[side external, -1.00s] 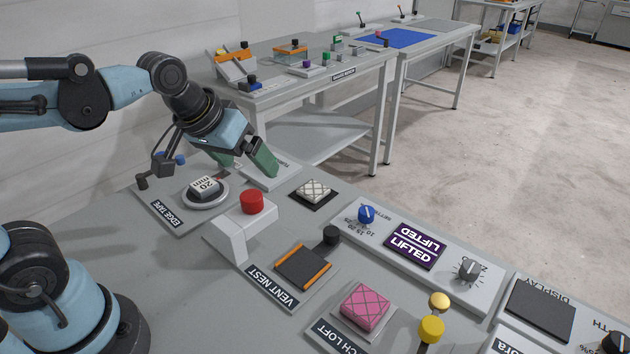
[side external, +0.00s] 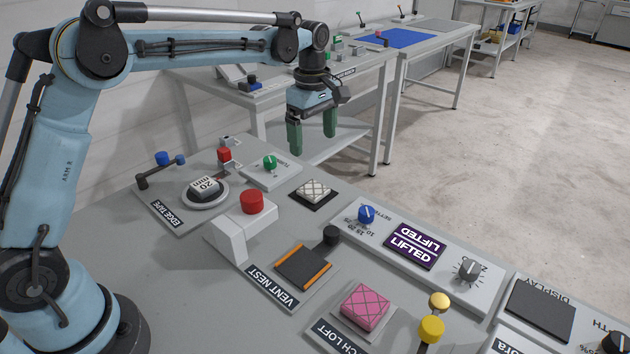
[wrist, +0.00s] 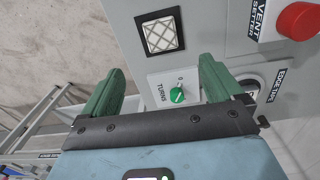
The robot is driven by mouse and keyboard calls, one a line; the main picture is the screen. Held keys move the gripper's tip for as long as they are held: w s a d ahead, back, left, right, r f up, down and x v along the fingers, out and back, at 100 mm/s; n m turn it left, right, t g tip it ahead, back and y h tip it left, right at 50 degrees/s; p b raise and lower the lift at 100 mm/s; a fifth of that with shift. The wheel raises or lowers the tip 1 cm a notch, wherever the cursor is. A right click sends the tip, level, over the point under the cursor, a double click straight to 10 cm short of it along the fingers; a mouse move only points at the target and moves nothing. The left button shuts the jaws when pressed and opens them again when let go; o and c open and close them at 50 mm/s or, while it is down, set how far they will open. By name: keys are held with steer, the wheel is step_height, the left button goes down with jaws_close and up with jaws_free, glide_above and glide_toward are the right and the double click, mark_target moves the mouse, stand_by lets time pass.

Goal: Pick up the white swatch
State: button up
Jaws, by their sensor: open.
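The white swatch (side external: 314,190) is a small quilted block with a dark diamond pattern. It lies on a black square pad (side external: 327,200) on the grey bench. In the wrist view the swatch (wrist: 162,35) shows ahead of the fingers, above and between them. My gripper (side external: 313,139) has green fingers pointing down, spread apart and empty. It hangs well above the bench, over its far edge and behind the swatch. In the wrist view my gripper (wrist: 158,85) has a finger on each side, with the green turns knob between them.
The green knob (side external: 270,162) stands left of the swatch, and a red button (side external: 252,201) on a white housing stands to its front left. A blue knob (side external: 366,214) is to its right. A pink quilted block (side external: 365,306) lies nearer the front.

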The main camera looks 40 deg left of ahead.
mark_target(314, 189)
steer(key=shift+n, duration=0.3)
step_height(314, 189, down, 13)
steer(key=shift+r, duration=0.1)
stand_by(0.4)
steer(key=shift+c, duration=0.2)
steer(key=c, duration=1.1)
steer(key=shift+r, duration=0.1)
